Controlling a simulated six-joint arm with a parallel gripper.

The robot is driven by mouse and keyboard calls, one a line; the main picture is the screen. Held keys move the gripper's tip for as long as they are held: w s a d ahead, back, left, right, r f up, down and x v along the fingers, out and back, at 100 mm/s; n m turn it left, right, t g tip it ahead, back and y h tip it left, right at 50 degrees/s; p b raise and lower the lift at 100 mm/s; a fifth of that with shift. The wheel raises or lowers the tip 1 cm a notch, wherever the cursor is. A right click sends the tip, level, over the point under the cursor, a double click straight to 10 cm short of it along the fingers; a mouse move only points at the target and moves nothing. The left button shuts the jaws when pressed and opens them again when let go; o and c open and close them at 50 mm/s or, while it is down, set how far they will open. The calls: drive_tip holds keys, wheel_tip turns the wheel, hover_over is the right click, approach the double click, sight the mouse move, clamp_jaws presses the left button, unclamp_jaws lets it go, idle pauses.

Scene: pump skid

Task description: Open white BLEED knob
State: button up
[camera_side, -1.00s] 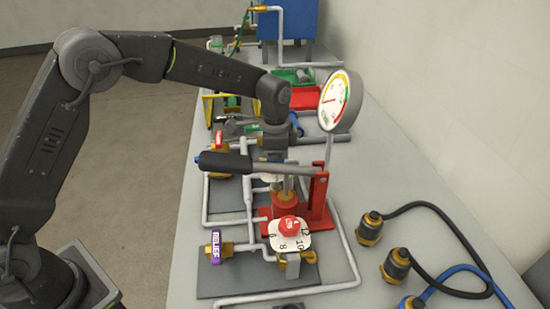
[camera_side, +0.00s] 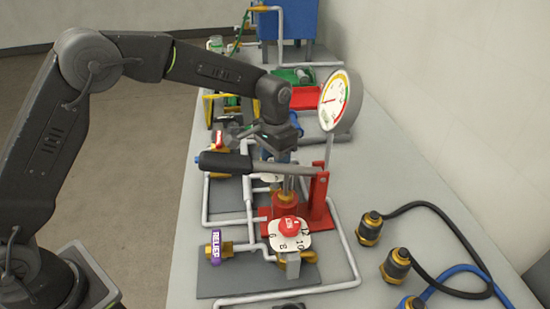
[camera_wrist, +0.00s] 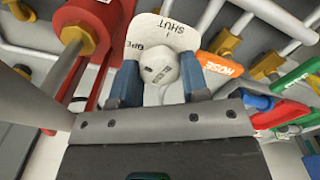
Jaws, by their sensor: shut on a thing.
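The white knob (camera_wrist: 158,66) is in the wrist view, in front of a white plate (camera_wrist: 163,30) marked SHUT and OPEN. My gripper (camera_wrist: 160,78) has one blue-grey finger on each side of the knob and is shut on it. In the side view my gripper (camera_side: 277,157) points down behind the black-handled lever, and the knob is hidden there. Only a small piece of the white plate (camera_side: 267,179) shows below the lever.
The black-handled lever (camera_side: 225,163) crosses just in front of my gripper, joined to a red pump bracket (camera_side: 319,195). A round gauge (camera_side: 339,101) stands close on the right. An orange HOSE handle (camera_wrist: 221,68) is beside the knob. A red numbered knob (camera_side: 289,225) and a purple RELIEF handle (camera_side: 216,246) are nearer the front.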

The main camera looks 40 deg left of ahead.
idle(0.4)
drive_tip(key=o, duration=0.9)
wheel_tip(320, 180, up, 14)
drive_tip(key=shift+f, duration=0.1)
